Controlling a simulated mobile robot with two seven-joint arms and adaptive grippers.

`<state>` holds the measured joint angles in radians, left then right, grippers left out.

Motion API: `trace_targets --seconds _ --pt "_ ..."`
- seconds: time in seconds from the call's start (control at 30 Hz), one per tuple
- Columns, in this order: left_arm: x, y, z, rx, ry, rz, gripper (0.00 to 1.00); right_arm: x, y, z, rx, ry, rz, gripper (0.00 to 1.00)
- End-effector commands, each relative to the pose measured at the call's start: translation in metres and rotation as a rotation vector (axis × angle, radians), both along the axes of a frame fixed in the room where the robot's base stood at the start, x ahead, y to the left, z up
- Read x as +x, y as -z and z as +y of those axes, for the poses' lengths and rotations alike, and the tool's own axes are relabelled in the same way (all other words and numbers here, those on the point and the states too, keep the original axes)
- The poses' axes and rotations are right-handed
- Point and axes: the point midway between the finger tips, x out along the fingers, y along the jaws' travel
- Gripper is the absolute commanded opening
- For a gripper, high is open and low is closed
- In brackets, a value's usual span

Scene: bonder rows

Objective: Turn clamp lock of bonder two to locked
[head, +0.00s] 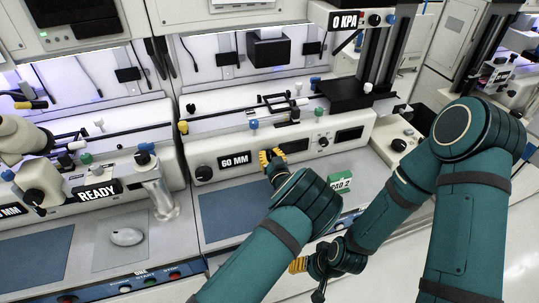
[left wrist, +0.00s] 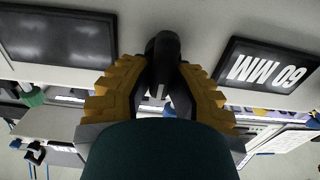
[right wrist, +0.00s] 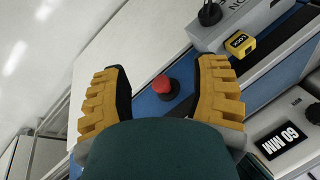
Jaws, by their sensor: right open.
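The middle bonder (head: 290,130) has a white front panel with a 60 MM display (head: 234,162). My left gripper (head: 272,158) is at this panel, right of the display. In the left wrist view its yellow fingers (left wrist: 162,85) close in on both sides of a dark knob (left wrist: 164,52). My right gripper (head: 308,270) is low at the front edge. In the right wrist view it is open and empty (right wrist: 160,92), above a red button (right wrist: 165,87). A yellow block marked LOCK (right wrist: 239,44) lies beyond its right finger, beside a grey box with a black lever (right wrist: 210,12).
A green PAD 2 block (head: 341,185) stands on the worktop right of my left gripper. The blue mat (head: 228,212) is clear. My arms hide part of the front edge.

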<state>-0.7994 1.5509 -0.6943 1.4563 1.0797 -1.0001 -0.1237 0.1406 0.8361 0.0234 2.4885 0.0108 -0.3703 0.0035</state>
Motion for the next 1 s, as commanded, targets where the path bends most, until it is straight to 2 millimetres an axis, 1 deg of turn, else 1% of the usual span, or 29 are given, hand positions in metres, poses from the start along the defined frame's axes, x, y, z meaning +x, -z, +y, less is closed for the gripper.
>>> trace_targets --seconds 0.3,0.47,0.67,0.8,1.0 --pt "0.0 0.0 0.001 -0.002 -0.001 -0.001 0.0 0.0 0.001 0.0 0.0 0.0 0.0 0.61" --pt "0.0 0.001 0.002 -0.024 -0.001 -0.009 0.0 0.0 0.007 0.0 -0.001 0.0 0.0 0.61" --pt "0.001 0.003 0.003 -0.116 -0.002 -0.039 0.0 0.0 0.027 0.001 -0.004 0.001 0.001 0.61" --pt "0.001 0.004 0.005 -0.218 -0.002 -0.074 0.0 -0.001 0.048 0.002 -0.006 -0.001 0.005 0.61" --pt "0.0 0.006 0.008 -0.396 -0.002 -0.132 0.0 -0.012 0.08 0.004 0.0 -0.021 0.03 0.61"
